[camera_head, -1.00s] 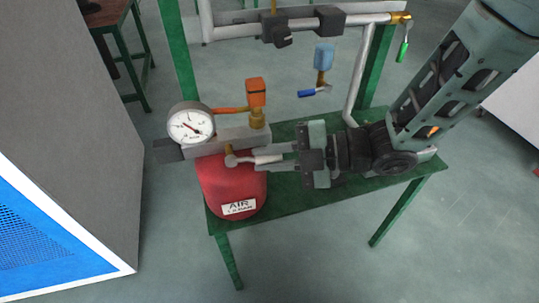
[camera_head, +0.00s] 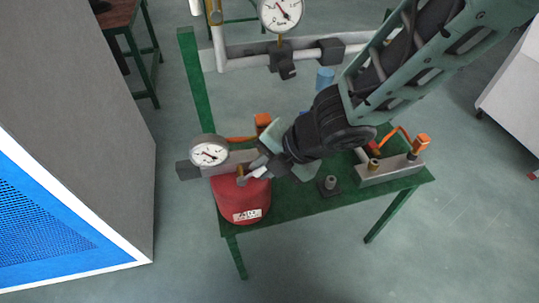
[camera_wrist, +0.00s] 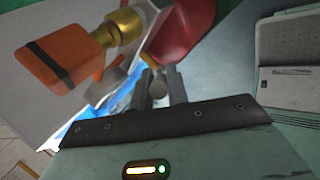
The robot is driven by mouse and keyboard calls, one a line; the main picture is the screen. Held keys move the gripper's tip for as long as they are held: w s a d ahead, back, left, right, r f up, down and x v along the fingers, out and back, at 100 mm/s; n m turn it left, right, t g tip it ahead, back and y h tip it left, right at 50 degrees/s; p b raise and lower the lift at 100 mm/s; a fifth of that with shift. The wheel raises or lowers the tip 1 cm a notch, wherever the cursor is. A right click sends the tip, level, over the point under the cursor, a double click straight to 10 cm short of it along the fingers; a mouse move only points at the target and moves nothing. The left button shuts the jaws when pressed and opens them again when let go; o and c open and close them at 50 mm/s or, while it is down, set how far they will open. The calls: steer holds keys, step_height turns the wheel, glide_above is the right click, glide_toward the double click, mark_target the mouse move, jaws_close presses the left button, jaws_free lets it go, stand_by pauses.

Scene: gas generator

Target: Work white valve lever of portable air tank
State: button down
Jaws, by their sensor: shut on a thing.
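The red portable air tank (camera_head: 240,203) stands on the left end of the green table. It also shows in the wrist view (camera_wrist: 188,22). Its white valve lever (camera_head: 256,173) sticks out to the right above the tank. My gripper (camera_head: 263,165) reaches it from the upper right, tilted. In the wrist view my gripper (camera_wrist: 161,80) has its two fingers close together on either side of the lever's pale rounded end (camera_wrist: 157,89). The gripper is shut on the lever. My wrist and fingers hide part of the valve block in the head view.
A round gauge (camera_head: 210,152) sits at the tank's left. An orange-handled brass fitting (camera_head: 263,122) is close beside my gripper and looms large in the wrist view (camera_wrist: 60,62). A second valve block (camera_head: 388,171) lies at the table's right. Grey pipes (camera_head: 245,52) run behind.

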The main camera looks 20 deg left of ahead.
steer(key=a+r+t+h+p, duration=0.1)
steer(key=h+p, duration=0.1)
steer(key=p, duration=0.1)
steer(key=s+a+r+h+p, duration=0.1)
steer(key=h+p, duration=0.1)
steer(key=p, duration=0.1)
steer(key=shift+s+a+r+n+t, duration=0.1)
steer(key=shift+n+t, duration=0.3)
steer(key=shift+s+a+n+t+h+p, duration=0.2)
steer(key=shift+a+t+h+p, duration=0.35)
steer(key=shift+h+p, duration=0.4)
steer(key=shift+s+a+n+t+h+p, duration=0.1)
steer(key=shift+s+a+t+h+p, duration=0.3)
steer(key=shift+h+p, duration=0.55)
steer(key=shift+w, duration=0.1)
steer(key=c, duration=1.4)
jaws_free()
steer(key=shift+o, duration=0.2)
steer(key=d+b+v, duration=0.1)
steer(key=v, duration=1.6)
steer(key=shift+s+a, duration=0.3)
steer(key=shift+a, duration=0.2)
